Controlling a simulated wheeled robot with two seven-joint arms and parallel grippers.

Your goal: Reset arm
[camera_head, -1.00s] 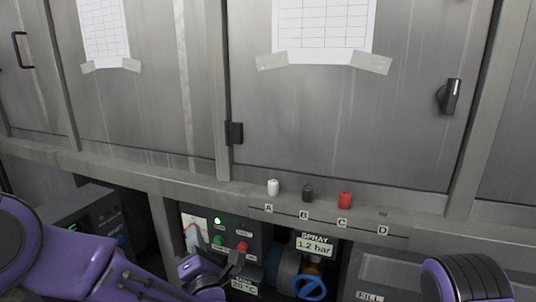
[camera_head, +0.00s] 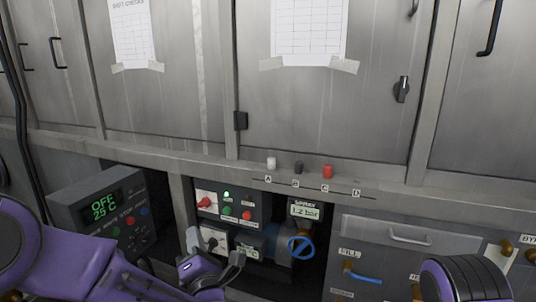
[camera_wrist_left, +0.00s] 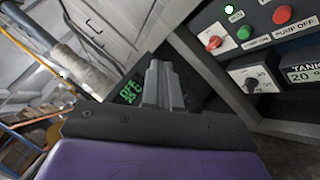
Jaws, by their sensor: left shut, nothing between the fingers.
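My left gripper (camera_head: 236,261) is at the lower middle of the head view, in front of the control panel. It is empty, and its grey fingers (camera_wrist_left: 163,82) stand together in the left wrist view. My left arm (camera_head: 80,265) comes in from the lower left, purple and black. Part of my right arm (camera_head: 465,280) shows at the lower right edge; its gripper is out of view.
A control panel (camera_head: 228,208) with buttons and knobs is behind my left gripper. A display box (camera_head: 105,215) reading OFF 25 C is at left. A blue valve wheel (camera_head: 300,247) and a FILL panel (camera_head: 385,240) are right. White, black and red knobs line the ledge (camera_head: 380,187).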

